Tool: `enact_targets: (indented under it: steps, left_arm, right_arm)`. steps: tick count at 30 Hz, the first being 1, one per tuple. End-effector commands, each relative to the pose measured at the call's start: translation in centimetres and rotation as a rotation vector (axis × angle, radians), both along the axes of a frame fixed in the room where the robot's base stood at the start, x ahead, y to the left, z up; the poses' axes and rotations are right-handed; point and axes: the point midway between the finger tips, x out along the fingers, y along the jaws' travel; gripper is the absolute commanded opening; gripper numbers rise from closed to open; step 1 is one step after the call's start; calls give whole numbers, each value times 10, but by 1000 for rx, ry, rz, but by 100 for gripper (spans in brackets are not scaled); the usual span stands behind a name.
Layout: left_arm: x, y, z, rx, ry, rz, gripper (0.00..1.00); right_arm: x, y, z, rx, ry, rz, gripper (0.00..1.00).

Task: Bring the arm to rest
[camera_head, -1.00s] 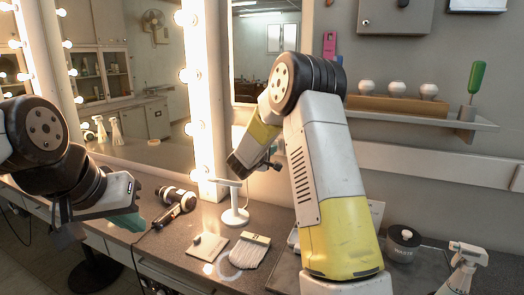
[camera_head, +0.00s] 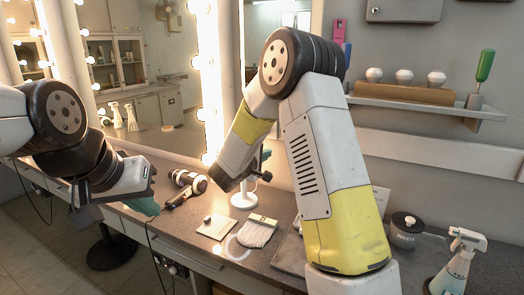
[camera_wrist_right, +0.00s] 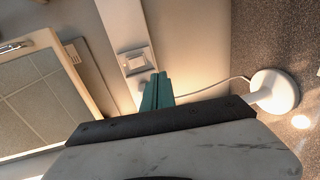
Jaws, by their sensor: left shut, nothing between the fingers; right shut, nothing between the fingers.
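My right arm rises in front of the mirrors in the head view and bends down to the left at its elbow. My right gripper (camera_head: 264,158) is partly hidden behind its own wrist, above the counter by the white stand. In the right wrist view its teal fingers (camera_wrist_right: 157,92) are together with nothing between them. My left gripper (camera_head: 148,207) hangs at the counter's front edge on the left. Its teal fingers are closed and empty.
A white round-based stand (camera_head: 243,200) is near my right gripper. A spray bottle (camera_head: 457,262) and lidded jar (camera_head: 404,230) stand right. A shelf holds several bulbs (camera_head: 405,76) and a green-handled screwdriver (camera_head: 485,66).

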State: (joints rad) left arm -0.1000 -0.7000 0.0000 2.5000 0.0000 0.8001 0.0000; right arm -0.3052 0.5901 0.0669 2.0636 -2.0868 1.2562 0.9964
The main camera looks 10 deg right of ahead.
Motion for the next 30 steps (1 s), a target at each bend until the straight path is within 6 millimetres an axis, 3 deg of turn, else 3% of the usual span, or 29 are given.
enact_targets:
  steps: [10,14,17,22,26,30]
  left_arm:
    - [0,0,0,0,0,0,0]
    - [0,0,0,0,0,0,0]
    - [0,0,0,0,0,0,0]
    - [0,0,0,0,0,0,0]
    - [0,0,0,0,0,0,0]
    - [0,0,0,0,0,0,0]
  right_arm:
    - [-1,0,1,1,-1,-2,0]
    - [-15,-20,12,24,21,-63,0]
    - [-46,-55,27,80,72,-175,0]
    - [-133,-110,44,278,207,-395,0]
    - [-202,-123,44,488,301,-503,0]
    - [-266,-111,42,752,373,-550,0]
